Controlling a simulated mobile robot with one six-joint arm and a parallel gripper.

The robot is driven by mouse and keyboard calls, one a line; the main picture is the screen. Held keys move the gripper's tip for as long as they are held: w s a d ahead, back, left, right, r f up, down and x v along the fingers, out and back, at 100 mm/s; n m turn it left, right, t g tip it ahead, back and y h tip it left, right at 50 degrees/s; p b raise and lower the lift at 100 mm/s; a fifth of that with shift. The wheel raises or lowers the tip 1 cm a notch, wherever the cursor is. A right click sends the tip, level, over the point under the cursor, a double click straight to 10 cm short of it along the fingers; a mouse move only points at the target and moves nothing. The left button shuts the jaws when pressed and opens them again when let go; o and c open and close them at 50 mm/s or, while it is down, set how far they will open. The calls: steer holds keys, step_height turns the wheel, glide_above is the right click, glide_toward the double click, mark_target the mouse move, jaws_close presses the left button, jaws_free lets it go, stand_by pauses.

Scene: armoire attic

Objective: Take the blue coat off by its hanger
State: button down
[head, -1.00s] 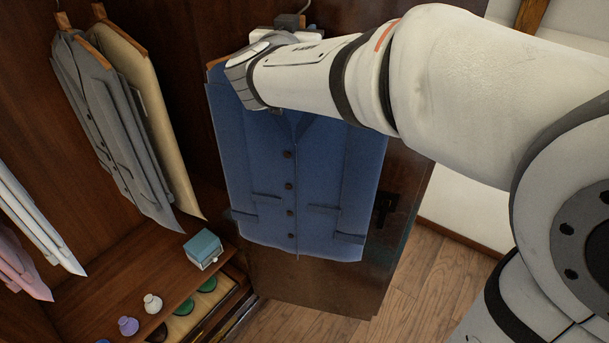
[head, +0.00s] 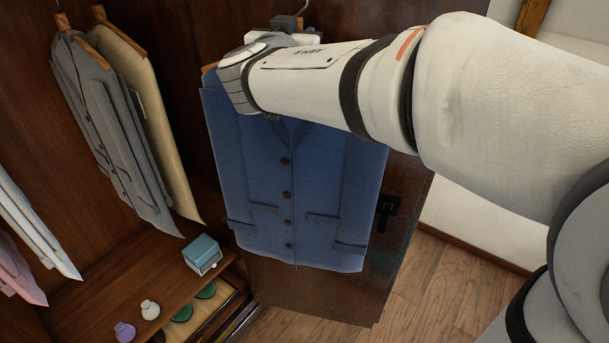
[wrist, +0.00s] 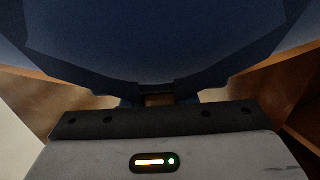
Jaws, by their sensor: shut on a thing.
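The blue coat (head: 290,200) hangs upright and buttoned in front of a dark brown door panel. Its wooden hanger shows as an orange-brown end at the left shoulder (head: 209,67). A grey metal hook (head: 304,7) rises above; its top is cut off by the frame, so I cannot tell whether it bears on anything. My gripper (wrist: 158,100) is shut on a small brown piece of the hanger at the coat's neck. In the head view my arm hides the collar and most of the grip. Blue cloth fills the top of the wrist view.
Grey jackets (head: 110,130) and a tan garment (head: 145,100) hang at left, with white and pink garments at the far left. The wooden floor (head: 440,280) at right is clear.

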steer(key=shift+b, duration=0.8)
steer(key=c, duration=1.4)
jaws_free()
steer(key=o, duration=0.3)
steer(key=shift+f, duration=0.2)
steer(key=shift+s, duration=0.15)
steer(key=b+v, duration=0.2)
steer(key=v, duration=0.5)
steer(key=shift+s, duration=0.3)
